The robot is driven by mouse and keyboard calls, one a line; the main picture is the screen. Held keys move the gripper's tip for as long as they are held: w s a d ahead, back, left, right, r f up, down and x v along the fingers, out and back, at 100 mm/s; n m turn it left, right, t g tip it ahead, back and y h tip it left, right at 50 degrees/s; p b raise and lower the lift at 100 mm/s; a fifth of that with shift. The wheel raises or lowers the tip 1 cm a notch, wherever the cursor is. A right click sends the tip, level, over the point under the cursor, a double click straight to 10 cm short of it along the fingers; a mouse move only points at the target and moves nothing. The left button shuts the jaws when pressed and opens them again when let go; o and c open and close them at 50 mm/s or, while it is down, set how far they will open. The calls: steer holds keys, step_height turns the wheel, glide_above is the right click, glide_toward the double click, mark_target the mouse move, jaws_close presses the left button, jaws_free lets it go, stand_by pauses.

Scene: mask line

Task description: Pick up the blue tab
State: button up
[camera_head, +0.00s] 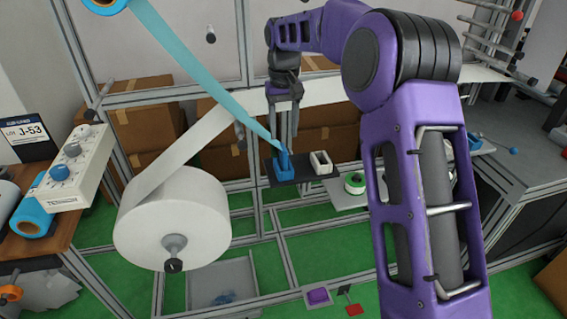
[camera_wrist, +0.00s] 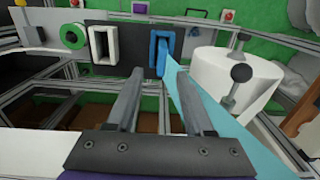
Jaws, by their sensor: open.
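The blue tab (camera_head: 284,158) stands in a blue square holder (camera_head: 285,175) on a dark plate, at the end of a light blue strip (camera_head: 200,72). In the wrist view the tab (camera_wrist: 161,56) and its blue holder (camera_wrist: 166,38) are just beyond the fingertips, slightly right of centre. My gripper (camera_head: 285,132) points down just above the tab in the head view. Its two fingers (camera_wrist: 152,68) are apart with nothing between them. The strip (camera_wrist: 215,120) runs from the tab past the right finger.
A white square holder (camera_head: 321,162) stands right of the blue one, with a green and white roll (camera_head: 355,183) beyond it. A large white roll (camera_head: 173,222) hangs at left, its white band rising behind my gripper. Metal frame bars (camera_head: 245,55) surround the area.

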mark_target(283, 147)
steer(key=f, duration=0.7)
steer(key=shift+s+f+b, duration=0.3)
steer(key=shift+f+b, duration=0.1)
jaws_close()
